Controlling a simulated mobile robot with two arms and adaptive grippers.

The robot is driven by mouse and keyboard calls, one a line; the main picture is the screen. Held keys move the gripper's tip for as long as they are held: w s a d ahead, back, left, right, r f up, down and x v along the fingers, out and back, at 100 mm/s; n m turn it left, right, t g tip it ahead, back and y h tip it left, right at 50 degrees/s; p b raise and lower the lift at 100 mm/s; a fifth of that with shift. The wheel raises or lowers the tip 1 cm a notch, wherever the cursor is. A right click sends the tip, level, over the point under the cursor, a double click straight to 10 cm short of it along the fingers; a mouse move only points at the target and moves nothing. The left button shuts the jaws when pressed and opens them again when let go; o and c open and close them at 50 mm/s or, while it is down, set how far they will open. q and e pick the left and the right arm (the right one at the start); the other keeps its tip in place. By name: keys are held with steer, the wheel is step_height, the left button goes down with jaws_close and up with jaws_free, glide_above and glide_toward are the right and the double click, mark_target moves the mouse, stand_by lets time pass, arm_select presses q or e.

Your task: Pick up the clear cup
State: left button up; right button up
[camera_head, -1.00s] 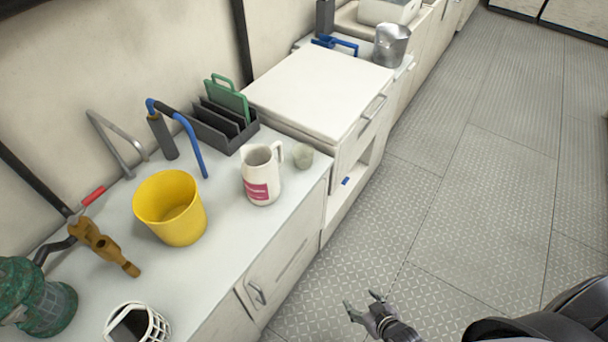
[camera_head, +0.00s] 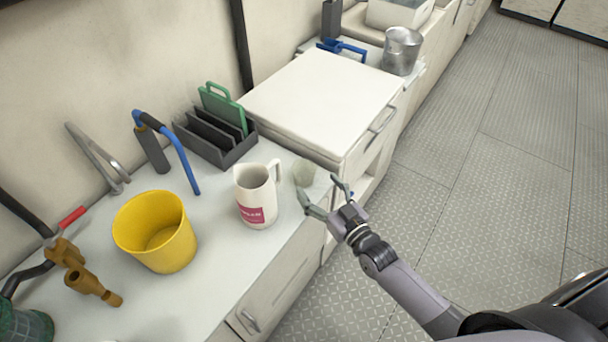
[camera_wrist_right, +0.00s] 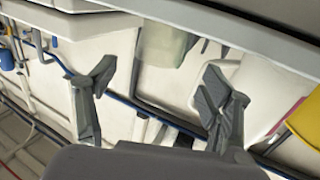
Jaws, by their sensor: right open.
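The clear cup (camera_head: 304,172) is small, pale and see-through. It stands upright on the white counter, just right of the white pitcher with a pink label (camera_head: 255,200). My right gripper (camera_head: 321,190) is open at the counter's edge, its fingers pointing toward the cup. It is close to the cup but apart from it. In the right wrist view the clear cup (camera_wrist_right: 164,44) shows beyond the gap between the open fingers (camera_wrist_right: 158,82), its upper part cut off by a dark edge. My left gripper is not in view.
The pitcher's handle is close beside the cup. A raised white cabinet top (camera_head: 320,95) stands behind it. A yellow bucket (camera_head: 157,240), a dark rack with a green board (camera_head: 222,110) and brass fittings (camera_head: 90,285) are on the counter to the left. The floor at right is clear.

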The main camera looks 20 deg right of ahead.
mark_target(304, 168)
steer(key=x, duration=0.7)
steer(key=shift+w+r, duration=0.1)
steer(key=shift+w, duration=0.3)
steer(key=shift+s, duration=0.1)
steer(key=c, duration=1.1)
